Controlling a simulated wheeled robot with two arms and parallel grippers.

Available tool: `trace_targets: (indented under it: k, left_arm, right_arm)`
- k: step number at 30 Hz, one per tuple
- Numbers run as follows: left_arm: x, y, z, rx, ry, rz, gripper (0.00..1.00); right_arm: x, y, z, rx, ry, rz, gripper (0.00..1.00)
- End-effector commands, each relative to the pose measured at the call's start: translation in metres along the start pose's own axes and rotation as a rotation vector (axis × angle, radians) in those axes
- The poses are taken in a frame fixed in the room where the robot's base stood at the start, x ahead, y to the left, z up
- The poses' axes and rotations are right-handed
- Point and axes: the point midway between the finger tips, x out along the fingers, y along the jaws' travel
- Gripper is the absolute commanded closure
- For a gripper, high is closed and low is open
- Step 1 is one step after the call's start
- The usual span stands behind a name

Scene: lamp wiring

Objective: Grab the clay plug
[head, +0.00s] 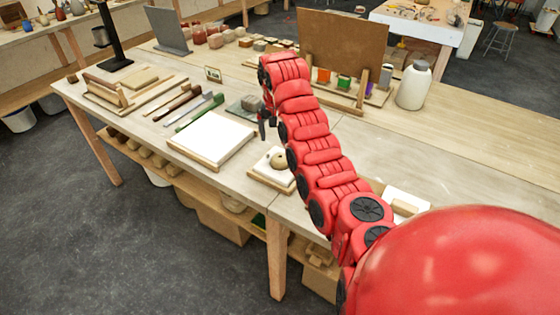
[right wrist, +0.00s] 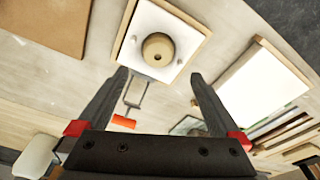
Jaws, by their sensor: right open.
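A round tan clay piece with a small dark hole in its top (head: 279,160) sits on a small white slab with a wooden rim (head: 259,177). I take it as the clay plug, though its shape alone does not settle this. In the right wrist view the clay piece (right wrist: 158,50) lies beyond the fingertips, on the white slab (right wrist: 129,52). My right gripper (head: 263,126) is above the table, behind the slab in the head view. Its two dark fingers (right wrist: 161,75) are spread apart with nothing between them. My left gripper is out of view.
A larger white board (head: 213,138) lies left of the slab, with several long tools beyond it. An upright brown panel (head: 343,47) and a white bottle (head: 413,86) stand behind. An orange-handled tool (right wrist: 123,122) lies near the left finger in the wrist view.

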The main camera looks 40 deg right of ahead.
Motion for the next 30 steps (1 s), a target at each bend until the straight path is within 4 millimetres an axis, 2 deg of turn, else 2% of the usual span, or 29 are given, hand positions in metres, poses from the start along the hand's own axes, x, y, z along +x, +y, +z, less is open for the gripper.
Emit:
trace_targets:
  k: [1,5,6,13,19,24,30]
  left_arm:
    - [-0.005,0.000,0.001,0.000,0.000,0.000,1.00]
    - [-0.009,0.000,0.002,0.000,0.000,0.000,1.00]
    - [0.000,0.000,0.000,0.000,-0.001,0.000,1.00]
    - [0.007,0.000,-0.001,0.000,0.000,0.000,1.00]
    - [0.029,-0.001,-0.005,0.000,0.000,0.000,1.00]
    - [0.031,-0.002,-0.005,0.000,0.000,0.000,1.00]
    - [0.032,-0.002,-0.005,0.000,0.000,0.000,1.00]
  right_arm:
    - [0.010,-0.002,0.001,-0.002,-0.001,-0.002,0.00]
    - [0.025,-0.001,0.001,-0.002,0.001,0.002,0.00]
    - [0.027,0.001,-0.001,0.000,-0.001,0.003,0.00]
    - [0.046,0.001,-0.001,0.000,0.001,0.000,0.00]
    - [0.070,0.005,-0.002,0.000,-0.004,0.003,0.00]
    - [0.090,0.004,-0.002,-0.001,0.000,0.001,0.00]
    - [0.097,0.004,-0.002,-0.001,0.001,0.000,0.00]
